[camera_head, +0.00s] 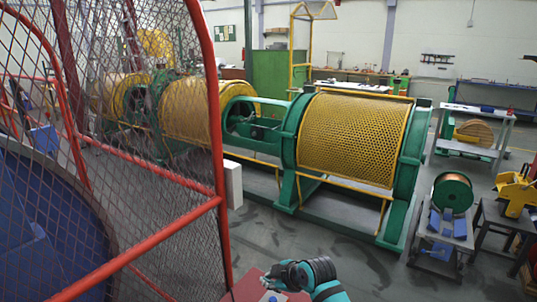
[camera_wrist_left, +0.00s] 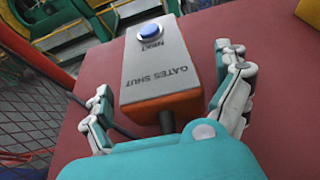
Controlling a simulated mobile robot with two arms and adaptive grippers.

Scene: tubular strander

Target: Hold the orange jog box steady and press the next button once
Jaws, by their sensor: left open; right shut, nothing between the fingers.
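The orange jog box (camera_wrist_left: 160,62) lies on a dark red surface (camera_wrist_left: 275,75) in the left wrist view. It has a grey face with a round blue button (camera_wrist_left: 150,30) marked NEXT, and the words GATES SHUT. My left gripper (camera_wrist_left: 162,72) is open, with one finger on each side of the box; I see gaps between the fingers and its sides. The box is not clear in the head view.
A red-framed mesh guard (camera_head: 130,130) fills the left of the head view. A green and yellow strander (camera_head: 350,140) stands behind. A small stand with a reel (camera_head: 452,194) is at right. A dark cable (camera_wrist_left: 128,132) runs beside the box. Grey floor between is clear.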

